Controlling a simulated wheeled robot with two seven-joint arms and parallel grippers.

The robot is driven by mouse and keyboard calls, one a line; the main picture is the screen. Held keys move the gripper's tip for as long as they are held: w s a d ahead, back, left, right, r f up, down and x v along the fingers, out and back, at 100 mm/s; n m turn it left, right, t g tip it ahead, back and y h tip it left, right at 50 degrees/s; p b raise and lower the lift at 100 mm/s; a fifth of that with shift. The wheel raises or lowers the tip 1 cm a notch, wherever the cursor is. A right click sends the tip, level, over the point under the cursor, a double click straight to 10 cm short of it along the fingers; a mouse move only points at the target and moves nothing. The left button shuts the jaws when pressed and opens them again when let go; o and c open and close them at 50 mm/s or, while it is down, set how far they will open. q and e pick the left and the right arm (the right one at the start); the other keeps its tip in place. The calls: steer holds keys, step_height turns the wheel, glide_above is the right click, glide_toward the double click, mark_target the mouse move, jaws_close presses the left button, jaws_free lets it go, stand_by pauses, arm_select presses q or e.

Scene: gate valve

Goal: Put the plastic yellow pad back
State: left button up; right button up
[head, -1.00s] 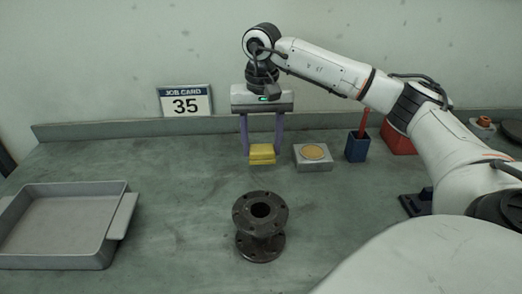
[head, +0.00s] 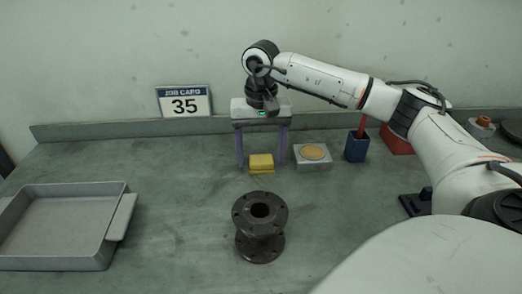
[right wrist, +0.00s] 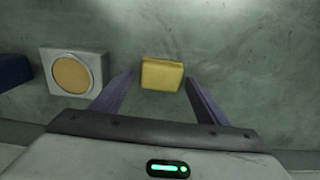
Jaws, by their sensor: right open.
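The yellow pad (head: 261,164) is a small block sitting on the grey-green bench, left of a grey block with a round tan disc on top. It also shows in the right wrist view (right wrist: 162,74), between the tips of two purple fingers. My right gripper (head: 262,161) points down over the pad and is open, with a finger on each side of it. A gap shows between the pad and each finger. My left gripper is not in view.
The tan-disc block (head: 312,157) stands close to the right finger. Beyond it are a blue holder (head: 357,148) and a red block (head: 397,139). A dark flanged spool (head: 260,225) stands in front. A grey tray (head: 55,222) lies left. The bench between tray and pad is clear.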

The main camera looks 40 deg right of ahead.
mark_target(261, 156)
step_height(261, 156, up, 12)
steer(key=shift+r+p, duration=0.2)
steer(key=shift+p, duration=0.15)
stand_by(0.5)
